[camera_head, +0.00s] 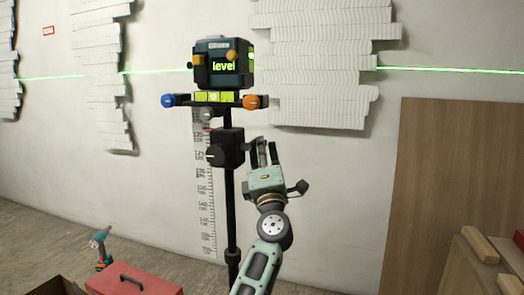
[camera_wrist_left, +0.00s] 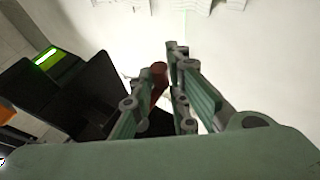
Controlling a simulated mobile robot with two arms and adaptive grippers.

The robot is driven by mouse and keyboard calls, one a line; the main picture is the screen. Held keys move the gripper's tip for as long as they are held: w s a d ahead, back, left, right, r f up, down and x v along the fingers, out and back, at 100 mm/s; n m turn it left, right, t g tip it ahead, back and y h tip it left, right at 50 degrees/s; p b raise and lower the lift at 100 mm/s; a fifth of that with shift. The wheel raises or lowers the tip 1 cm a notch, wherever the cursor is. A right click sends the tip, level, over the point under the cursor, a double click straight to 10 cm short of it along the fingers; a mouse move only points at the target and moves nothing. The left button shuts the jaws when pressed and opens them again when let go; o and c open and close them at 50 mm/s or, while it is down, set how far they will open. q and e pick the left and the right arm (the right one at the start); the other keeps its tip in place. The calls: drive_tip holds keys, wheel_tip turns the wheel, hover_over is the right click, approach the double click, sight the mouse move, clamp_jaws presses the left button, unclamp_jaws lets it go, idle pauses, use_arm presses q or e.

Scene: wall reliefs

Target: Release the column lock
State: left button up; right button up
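A laser level (camera_head: 222,66) with a green display reading "level" sits on top of a thin black column (camera_head: 230,208). A black clamp block (camera_head: 227,148) is around the column below it, with a dark round knob (camera_head: 213,155) at its left. My left gripper (camera_head: 262,152) is just right of this block, fingers up. In the left wrist view its fingers (camera_wrist_left: 166,82) are apart, with a dark red cylindrical handle (camera_wrist_left: 158,76) between them, close to the left finger. A gap shows on the right finger's side. The handle's base is hidden. My right gripper is not in view.
A blue knob (camera_head: 168,100) and an orange knob (camera_head: 250,102) stick out below the level. A measuring scale (camera_head: 201,190) stands behind the column. A red toolbox (camera_head: 133,281) and a drill (camera_head: 100,246) are at lower left. A brown panel (camera_head: 440,190) leans at right.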

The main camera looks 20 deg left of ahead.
use_arm(q)
drive_tip(key=o, duration=0.3)
drive_tip(key=shift+r, duration=0.3)
drive_tip(key=shift+f, duration=0.1)
drive_tip(key=shift+v, duration=3.8)
drive_tip(key=shift+f, duration=0.1)
